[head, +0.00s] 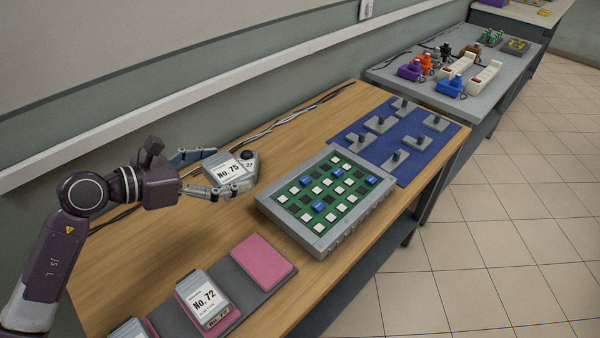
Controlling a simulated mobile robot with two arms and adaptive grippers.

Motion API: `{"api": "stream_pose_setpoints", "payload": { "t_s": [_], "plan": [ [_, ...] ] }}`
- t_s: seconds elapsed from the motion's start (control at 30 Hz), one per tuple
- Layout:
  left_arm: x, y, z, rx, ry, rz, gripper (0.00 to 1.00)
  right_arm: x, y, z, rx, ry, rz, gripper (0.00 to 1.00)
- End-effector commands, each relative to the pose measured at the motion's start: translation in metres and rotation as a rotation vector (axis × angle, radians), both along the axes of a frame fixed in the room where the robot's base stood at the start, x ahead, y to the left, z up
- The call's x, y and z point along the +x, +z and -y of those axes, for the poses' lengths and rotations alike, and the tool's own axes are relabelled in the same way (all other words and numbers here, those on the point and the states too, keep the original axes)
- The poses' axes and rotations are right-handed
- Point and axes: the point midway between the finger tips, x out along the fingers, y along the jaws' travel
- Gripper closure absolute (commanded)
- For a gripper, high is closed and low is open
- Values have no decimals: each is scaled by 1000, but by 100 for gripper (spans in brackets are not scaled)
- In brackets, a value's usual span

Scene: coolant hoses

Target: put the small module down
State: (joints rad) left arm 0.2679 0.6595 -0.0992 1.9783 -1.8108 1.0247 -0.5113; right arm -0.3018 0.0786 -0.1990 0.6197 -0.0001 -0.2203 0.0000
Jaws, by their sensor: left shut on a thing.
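My left gripper (200,174) comes in from the left and is shut on a small grey module with a white label reading "No. 75" (225,171). The module is held over the left rear part of the wooden table; I cannot tell whether it touches the surface. A similar module labelled "No. 72" (205,296) sits on a pink pad at the front. A bare pink pad (262,258) lies beside it on a dark grey strip (240,285). Another module (130,328) is cut off at the bottom edge. My right gripper is not in view.
A grey tray with a green board (300,225) stands at mid-table. Beyond it, a blue mat (400,165) bears several grey knobbed pieces. Cables (290,118) run along the back edge. A second table (390,78) holds coloured connectors. Bare wood (165,255) shows around my gripper.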

Motion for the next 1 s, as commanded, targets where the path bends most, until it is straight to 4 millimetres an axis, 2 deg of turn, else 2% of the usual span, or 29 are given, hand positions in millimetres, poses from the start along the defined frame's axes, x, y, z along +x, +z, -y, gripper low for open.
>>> {"api": "stream_pose_setpoints", "payload": {
  "t_s": [0.03,0.2,0.37,0.47,0.57,0.9,1.0],
  "plan": [
    [15,10,-2,3,16,6,52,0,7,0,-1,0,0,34],
    [48,17,-6,5,61,4,52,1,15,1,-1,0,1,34],
    [63,19,-11,5,86,4,52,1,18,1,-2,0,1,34],
    [66,9,-11,2,92,-1,52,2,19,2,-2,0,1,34],
    [65,-12,-11,2,92,-4,52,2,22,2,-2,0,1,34],
    [65,-101,-11,0,93,-4,52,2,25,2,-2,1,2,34],
    [66,-120,-11,0,93,-1,52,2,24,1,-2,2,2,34]
  ]
}}
